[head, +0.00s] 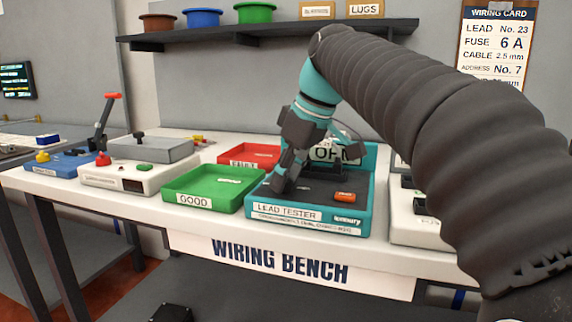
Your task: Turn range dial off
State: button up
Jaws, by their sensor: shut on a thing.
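The lead tester (310,226) is a teal box with a dark top panel, standing at the front edge of the white bench. My gripper (283,186) reaches down from the upper right onto the left part of that panel. Its fingers are shut on the range dial, which they hide, so its pointer cannot be read. An orange rocker or button (345,197) sits on the right of the panel. A raised display (338,153) behind it reads like "OPN", partly covered by my gripper.
A green GOOD tray (203,199) stands just left of the tester, with a red tray (235,153) behind it. A white device (140,178) and a blue lever tool (62,162) stand farther left. A pale unit (412,222) stands close on the right. A dark shelf (275,31) with bins hangs above.

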jog(key=n, duration=0.2)
jog(key=n+g, duration=0.2)
jog(key=n, duration=0.1)
jog(key=shift+w+d+n+y, duration=0.1)
jog(key=shift+w+n+y, duration=0.2)
jog(key=shift+y, duration=0.1)
jog(key=n+g, duration=0.1)
jog(key=n, duration=0.2)
jog(key=n+g, duration=0.1)
jog(key=n, duration=0.2)
jog(key=shift+w+g, duration=0.15)
jog(key=shift+g, duration=0.15)
jog(key=shift+n, duration=0.3)
jog(key=o, duration=1.1)
jog(key=shift+o, duration=0.2)
jog(key=shift+h, duration=0.3)
